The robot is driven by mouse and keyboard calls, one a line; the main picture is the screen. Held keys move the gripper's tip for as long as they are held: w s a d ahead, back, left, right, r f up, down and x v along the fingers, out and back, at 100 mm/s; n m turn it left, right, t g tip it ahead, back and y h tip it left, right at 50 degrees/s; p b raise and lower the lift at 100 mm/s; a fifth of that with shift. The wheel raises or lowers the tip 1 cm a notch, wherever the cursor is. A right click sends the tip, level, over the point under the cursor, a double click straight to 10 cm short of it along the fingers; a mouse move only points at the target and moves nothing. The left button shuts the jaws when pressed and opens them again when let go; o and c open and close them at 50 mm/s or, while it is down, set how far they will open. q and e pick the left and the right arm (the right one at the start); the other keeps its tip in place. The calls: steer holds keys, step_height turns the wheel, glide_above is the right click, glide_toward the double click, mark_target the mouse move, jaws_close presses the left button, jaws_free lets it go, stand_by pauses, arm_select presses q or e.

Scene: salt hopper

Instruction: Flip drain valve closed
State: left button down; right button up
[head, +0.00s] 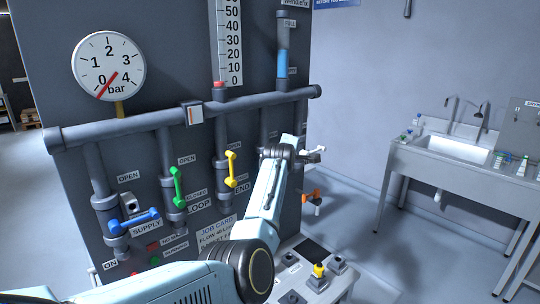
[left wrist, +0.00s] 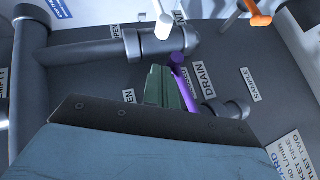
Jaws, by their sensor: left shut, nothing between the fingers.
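The purple drain valve lever (left wrist: 188,88) shows in the left wrist view beside the label DRAIN (left wrist: 208,77). It slants from a rounded tip near the grey pipe down toward the lower right. My left gripper (left wrist: 167,72) is shut and empty, its grey-green fingers just left of the lever. I cannot tell whether they touch it. The fingers hide part of the small label text around the lever. In the head view my left arm reaches up to the panel's right side, and I cannot make out the purple lever there. My right gripper is not in view.
The panel carries blue (head: 134,221), green (head: 178,187) and yellow (head: 231,170) levers and a gauge (head: 109,66). An orange-handled tap (head: 311,196) sits at its right edge. In the wrist view a white handle (left wrist: 163,22) stands close above the fingertips. A sink bench (head: 450,150) stands at right.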

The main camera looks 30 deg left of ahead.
arm_select(q)
steer(key=s+d+r+p, duration=0.2)
steer(key=d+r+p, duration=0.2)
steer(key=r, duration=0.4)
steer(key=shift+s+d+r+p, duration=0.15)
steer(key=shift+d+p, duration=0.25)
steer(key=shift+d, duration=0.1)
